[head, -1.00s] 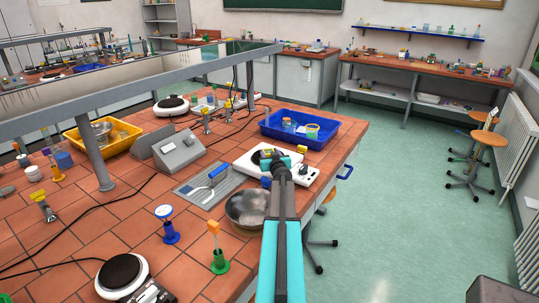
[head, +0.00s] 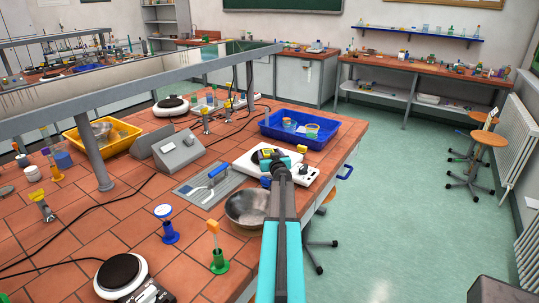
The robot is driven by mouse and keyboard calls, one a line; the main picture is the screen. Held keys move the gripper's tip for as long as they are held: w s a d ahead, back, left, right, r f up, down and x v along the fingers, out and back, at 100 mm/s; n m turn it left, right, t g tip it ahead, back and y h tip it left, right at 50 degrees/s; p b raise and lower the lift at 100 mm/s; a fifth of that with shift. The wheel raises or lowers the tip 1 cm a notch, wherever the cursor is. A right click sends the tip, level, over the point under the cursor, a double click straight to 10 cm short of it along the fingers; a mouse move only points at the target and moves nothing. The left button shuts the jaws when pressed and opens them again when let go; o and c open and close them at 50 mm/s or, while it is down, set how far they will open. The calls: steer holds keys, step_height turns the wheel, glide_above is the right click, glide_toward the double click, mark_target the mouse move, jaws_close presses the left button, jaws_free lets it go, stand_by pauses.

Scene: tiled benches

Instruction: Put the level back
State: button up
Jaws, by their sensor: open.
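My gripper (head: 276,162) is at the end of my teal and dark arm, over the white hot plate (head: 250,168) near the bench's right edge. Its fingers are small and partly hidden by the arm; they are open. A small yellow and dark item (head: 266,153), possibly the level, shows at the fingertips above the dark disc of the hot plate. I cannot tell whether it touches the fingers or the plate. A grey tray (head: 190,192) to the left holds a blue-handled tool (head: 218,171).
A metal bowl (head: 240,212) stands in front of the hot plate. A blue crate (head: 325,136) with containers is behind it. A grey sloped box (head: 178,148), a yellow crate (head: 84,148) and a metal frame (head: 101,172) stand left.

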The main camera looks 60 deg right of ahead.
steer(key=shift+r+p, duration=0.1)
steer(key=shift+p, duration=0.8)
steer(key=shift+s+a+b, duration=0.3)
steer(key=shift+b, duration=0.2)
steer(key=shift+f+b+v, duration=0.15)
steer(key=shift+b+v, duration=0.4)
steer(key=shift+v, duration=0.25)
steer(key=shift+f+b+v, duration=0.1)
steer(key=shift+b+v, duration=0.45)
steer(key=shift+v, duration=0.3)
steer(key=shift+b+v, duration=1.7)
steer(key=shift+v, duration=3.2)
steer(key=shift+r, duration=0.1)
steer(key=shift+s, duration=0.1)
